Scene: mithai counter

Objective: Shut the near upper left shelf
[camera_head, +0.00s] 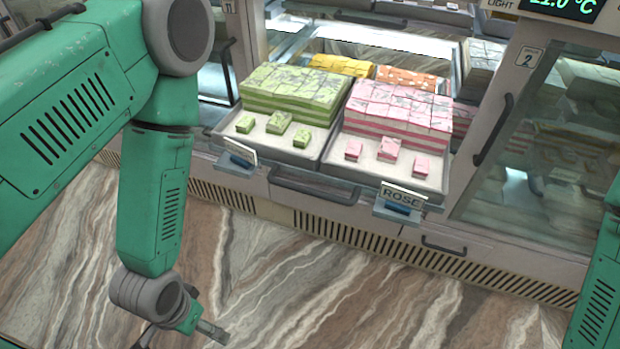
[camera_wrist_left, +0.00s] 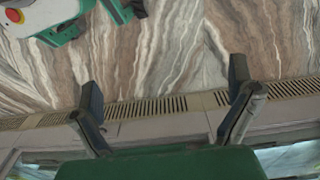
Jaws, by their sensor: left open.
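A shelf with a dark bar handle (camera_head: 315,187) on its front is pulled out of the counter in the head view. It carries a tray of green sweets (camera_head: 290,95) on the left and a tray of pink sweets (camera_head: 398,108) on the right, labelled ROSE. I cannot tell for sure whether this is the near upper left shelf. My left gripper (camera_head: 180,335) is low over the floor, in front of and below the shelf, apart from the handle. In the left wrist view my left gripper (camera_wrist_left: 165,108) is open and empty, its fingers wide apart. My right gripper is out of view.
A glass door (camera_head: 555,150) with a dark vertical handle (camera_head: 493,130) stands right of the shelf. A vent grille (camera_head: 360,236) runs along the counter's base, with a small handle (camera_head: 443,244) above it. The marbled floor (camera_head: 300,290) in front is clear.

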